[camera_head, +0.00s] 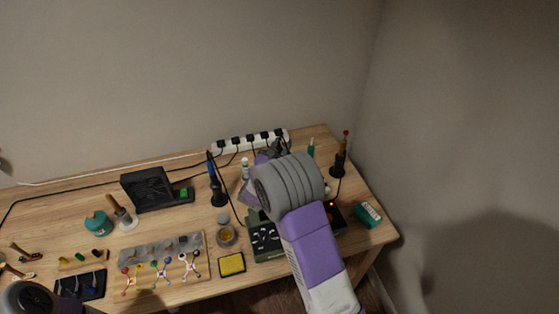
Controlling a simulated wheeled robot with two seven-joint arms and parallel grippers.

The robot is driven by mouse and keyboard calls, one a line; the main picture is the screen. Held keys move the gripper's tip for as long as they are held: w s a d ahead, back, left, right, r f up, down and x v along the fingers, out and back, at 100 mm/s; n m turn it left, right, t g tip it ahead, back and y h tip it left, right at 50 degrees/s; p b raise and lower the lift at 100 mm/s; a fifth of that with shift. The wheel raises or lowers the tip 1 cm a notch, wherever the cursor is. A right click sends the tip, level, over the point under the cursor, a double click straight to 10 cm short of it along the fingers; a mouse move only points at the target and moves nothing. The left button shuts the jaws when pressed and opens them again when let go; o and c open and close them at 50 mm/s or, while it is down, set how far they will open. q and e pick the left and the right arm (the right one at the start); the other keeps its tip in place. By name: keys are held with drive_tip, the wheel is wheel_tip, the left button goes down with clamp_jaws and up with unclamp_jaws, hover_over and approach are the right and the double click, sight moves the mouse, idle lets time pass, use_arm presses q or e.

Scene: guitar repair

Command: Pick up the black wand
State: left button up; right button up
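Nothing here stands out surely as the black wand. One candidate is a slim black tool with a blue part (211,166), upright in a black stand (219,197) on the wooden table. A second black stand (337,170) at the right back holds a tool with a yellow and red handle (343,142). My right arm reaches over the table from the lower right. Its thick grey wrist hides most of my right gripper (272,150), so its fingers and anything between them are unclear. Part of my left arm shows at the lower left corner; its gripper is not visible.
A white power strip (250,141) with black plugs and cables lies along the back edge. A black fan-like box (149,188), green station (264,238), yellow sponge (231,264) and teal box (368,214) stand around. Walls close off the back and right.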

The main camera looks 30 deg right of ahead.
drive_tip(key=shift+r, duration=0.1)
wheel_tip(320, 180, up, 10)
drive_tip(key=p, duration=0.3)
drive_tip(key=o, duration=0.4)
drive_tip(key=c, duration=0.4)
drive_tip(key=shift+o, duration=0.2)
drive_tip(key=shift+r+p, duration=0.35)
drive_tip(key=shift+p, duration=0.1)
drive_tip(key=shift+f, duration=0.1)
